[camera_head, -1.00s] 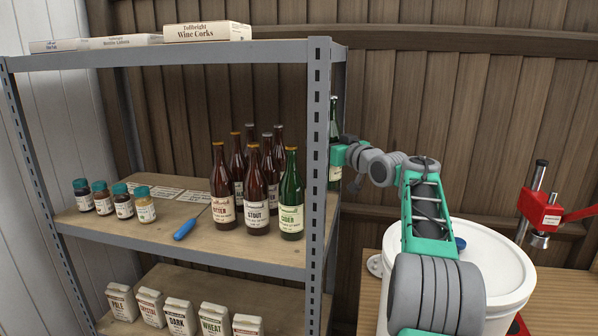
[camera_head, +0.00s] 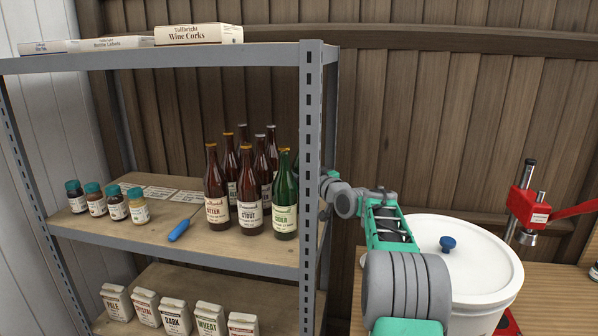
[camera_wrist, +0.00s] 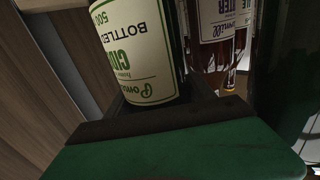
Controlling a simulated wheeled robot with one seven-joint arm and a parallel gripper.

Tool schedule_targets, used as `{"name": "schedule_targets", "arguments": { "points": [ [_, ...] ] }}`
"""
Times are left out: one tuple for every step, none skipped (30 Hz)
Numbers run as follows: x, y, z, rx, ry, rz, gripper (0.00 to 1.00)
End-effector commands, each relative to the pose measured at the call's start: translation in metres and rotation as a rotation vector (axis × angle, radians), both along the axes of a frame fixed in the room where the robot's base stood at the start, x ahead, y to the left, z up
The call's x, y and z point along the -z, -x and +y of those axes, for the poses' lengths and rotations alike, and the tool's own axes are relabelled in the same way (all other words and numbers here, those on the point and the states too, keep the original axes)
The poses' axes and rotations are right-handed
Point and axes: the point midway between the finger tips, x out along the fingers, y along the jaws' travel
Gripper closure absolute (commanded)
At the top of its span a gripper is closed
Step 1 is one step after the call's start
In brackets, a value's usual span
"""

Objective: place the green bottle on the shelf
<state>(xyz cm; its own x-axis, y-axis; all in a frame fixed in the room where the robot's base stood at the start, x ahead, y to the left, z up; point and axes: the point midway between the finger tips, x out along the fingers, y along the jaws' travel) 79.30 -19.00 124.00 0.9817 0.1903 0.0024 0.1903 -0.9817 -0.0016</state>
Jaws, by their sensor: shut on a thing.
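My gripper (camera_head: 328,179) is at the right side of the shelf unit, partly behind its front upright post. It is shut on a green bottle with a cream cider label, seen close up and upside down in the wrist view (camera_wrist: 135,55). In the head view the post and the front bottles hide most of the held bottle, so I cannot tell whether its base touches the board. The shelf (camera_head: 165,250) is the middle board of the grey metal rack. Another green cider bottle (camera_head: 285,200) stands upright at the right end of the front row.
Several brown bottles (camera_head: 249,195) stand beside the green one. Small teal-lidded jars (camera_head: 97,200) and a blue-handled tool (camera_head: 178,230) lie further left. The grey post (camera_head: 311,190) is close to my gripper. A white lidded bucket (camera_head: 485,265) stands right.

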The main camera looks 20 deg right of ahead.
Motion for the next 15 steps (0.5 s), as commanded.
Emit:
{"name": "schedule_targets", "arguments": {
  "points": [
    [-0.0017,0.0002,0.0001,0.0,0.003,-0.008,1.0],
    [-0.0012,0.0002,0.0001,0.0,0.003,-0.008,1.0],
    [-0.0004,0.0002,0.0001,0.0,0.003,-0.008,1.0],
    [0.0001,0.0003,0.0,0.0,0.003,-0.008,1.0],
    [0.0006,0.0003,-0.0001,0.0,0.003,-0.008,1.0],
    [0.0013,0.0003,-0.0001,0.0,0.003,-0.008,1.0],
    [0.0019,0.0003,-0.0001,0.0,0.003,-0.008,1.0],
    [0.0025,0.0003,-0.0001,0.0,0.003,-0.008,1.0],
    [0.0032,0.0003,-0.0001,0.0,0.003,-0.008,1.0],
    [0.0038,0.0003,0.0,0.0,0.003,-0.008,1.0],
    [0.0044,0.0003,0.0,0.0,0.003,-0.008,1.0],
    [0.0052,0.0003,0.0,0.0,0.003,-0.008,1.0],
    [0.0057,0.0004,-0.0001,0.0,0.003,-0.008,1.0],
    [0.0063,0.0004,-0.0001,0.0,0.003,-0.008,1.0],
    [0.0071,0.0004,-0.0001,0.0,0.003,-0.008,1.0]
  ]
}}
